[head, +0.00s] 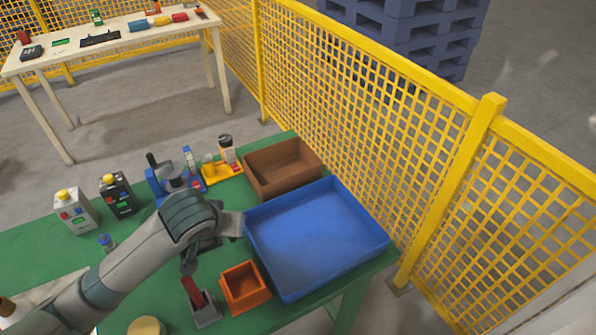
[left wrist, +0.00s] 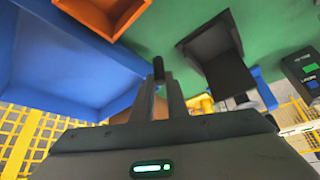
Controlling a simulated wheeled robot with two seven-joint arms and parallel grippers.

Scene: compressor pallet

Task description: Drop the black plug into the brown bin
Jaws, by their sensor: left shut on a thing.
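The black plug (left wrist: 158,69) shows as a small dark piece between the fingertips of my left gripper (left wrist: 160,88), which is shut on it. In the head view my left gripper (head: 236,224) is over the green table, by the left edge of the blue tray. The plug cannot be made out there. The brown bin (head: 262,186) stands at the table's back edge, behind the blue tray and farther from me than the gripper. Its visible inside looks empty. My right gripper is not in view.
The blue tray (head: 315,240) looks empty. An orange bin (head: 245,288) and a grey holder with a red piece (head: 202,306) are in front. A dark bin (left wrist: 215,60) is beside the gripper. A blue machine (head: 172,182) and bottles stand behind. Yellow mesh fencing (head: 350,110) runs beyond the table.

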